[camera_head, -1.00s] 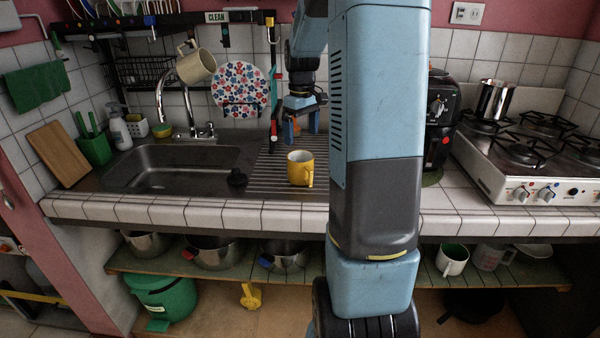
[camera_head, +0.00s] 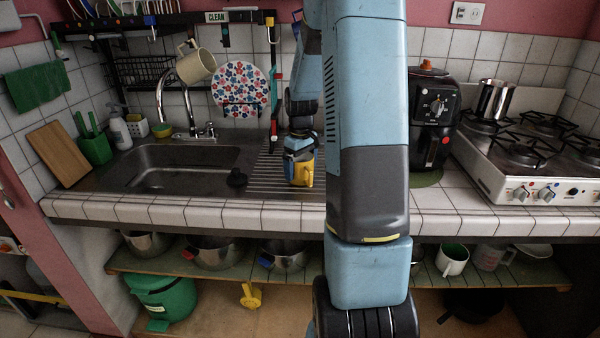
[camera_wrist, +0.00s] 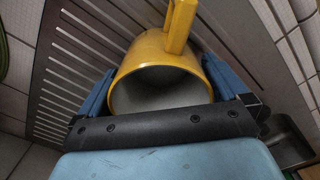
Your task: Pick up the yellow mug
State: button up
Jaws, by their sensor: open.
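The yellow mug (camera_head: 303,175) stands upright on the ribbed drainboard right of the sink. Its top is partly hidden by my gripper (camera_head: 299,158), which is down at the mug from above. In the wrist view the mug (camera_wrist: 160,58) shows its pale inside and its handle (camera_wrist: 180,22) at the top of the picture. My gripper (camera_wrist: 165,95) is open, with one blue finger on each side of the mug. I cannot tell whether the fingers touch its wall.
A tan mug (camera_head: 196,65) hangs above the tap.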

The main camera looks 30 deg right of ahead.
aim_at(308, 165)
jog(key=shift+f, duration=0.3)
jog(key=shift+c, duration=0.2)
jog(key=c, duration=0.9)
jog(key=shift+r, duration=0.1)
notch_tip(308, 165, up, 3)
jog(key=shift+w+f, duration=0.1)
jog(key=shift+f, duration=0.05)
jog(key=s+r, duration=0.4)
jog(key=r, duration=0.1)
jog(key=shift+s+a+r, duration=0.1)
jog(key=shift+s+r, duration=0.1)
jog(key=s+r, duration=0.4)
jog(key=s, duration=0.5)
jog(key=shift+s+a+r, duration=0.3)
jog(key=shift+s+r, duration=0.1)
